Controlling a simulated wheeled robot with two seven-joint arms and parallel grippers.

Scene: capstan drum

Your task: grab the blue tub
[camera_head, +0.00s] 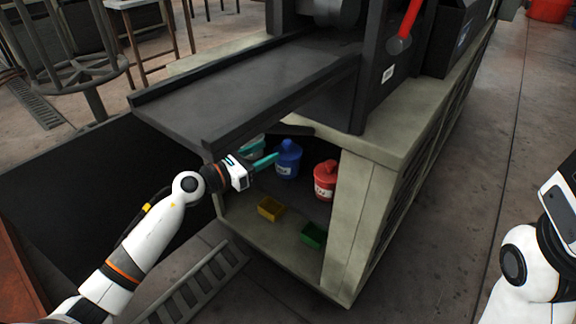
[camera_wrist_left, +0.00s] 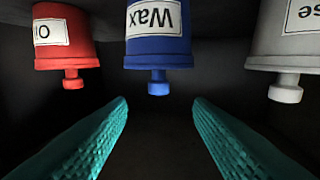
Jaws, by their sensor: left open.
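The blue tub (camera_head: 288,160) stands upright in the open compartment under the dark machine bed. In the left wrist view the picture is upside down, and the blue tub (camera_wrist_left: 158,45) shows a white "Wax" label with its lid knob pointing down. My left gripper (camera_head: 266,160) reaches into the compartment just left of the tub. In the left wrist view my left gripper (camera_wrist_left: 160,102) is open and empty, its teal fingers spread on either side of the blue tub's line, with the tub beyond the fingertips. My right gripper is out of view.
A red tub (camera_head: 325,182) stands to the right of the blue one. A grey tub (camera_wrist_left: 296,40) stands on its other side. A yellow bin (camera_head: 271,209) and a green bin (camera_head: 313,235) sit in front. The machine bed (camera_head: 250,95) overhangs the opening.

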